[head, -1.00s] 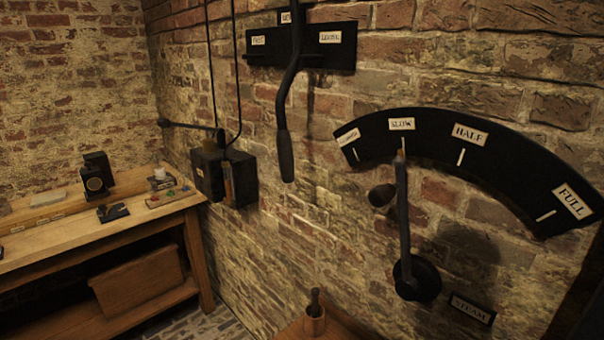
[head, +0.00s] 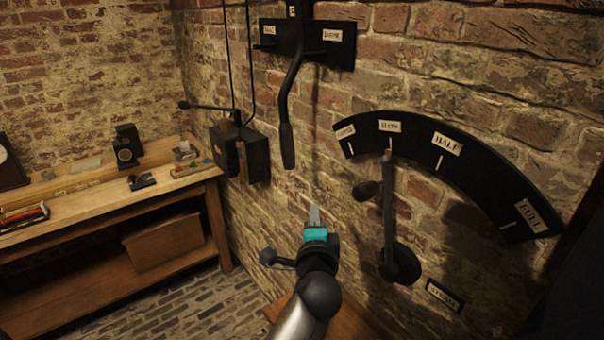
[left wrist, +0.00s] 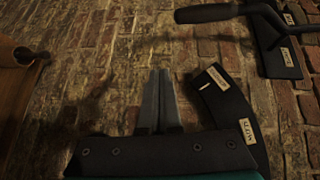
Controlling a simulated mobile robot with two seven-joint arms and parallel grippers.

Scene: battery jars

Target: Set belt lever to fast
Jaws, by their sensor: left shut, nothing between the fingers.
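The belt lever (head: 290,90) is a dark bent rod hanging with a thick grip from a black wall plate (head: 309,50). The plate bears small pale labels at left and right, too blurred to read surely. The lever hangs between them. My left gripper (head: 315,210) is shut and empty, below and slightly right of the grip's lower end, apart from it. In the left wrist view, the shut fingers (left wrist: 158,100) point up at the brick wall. The lever's grip (left wrist: 205,13) and the plate (left wrist: 272,45) show at upper right there.
A black curved scale (head: 450,155) with SLOW, HALF and FULL labels and its own lever (head: 388,215) is right of my gripper. A dark switch box (head: 240,155) is on the wall at left. A wooden workbench (head: 110,195) stands further left.

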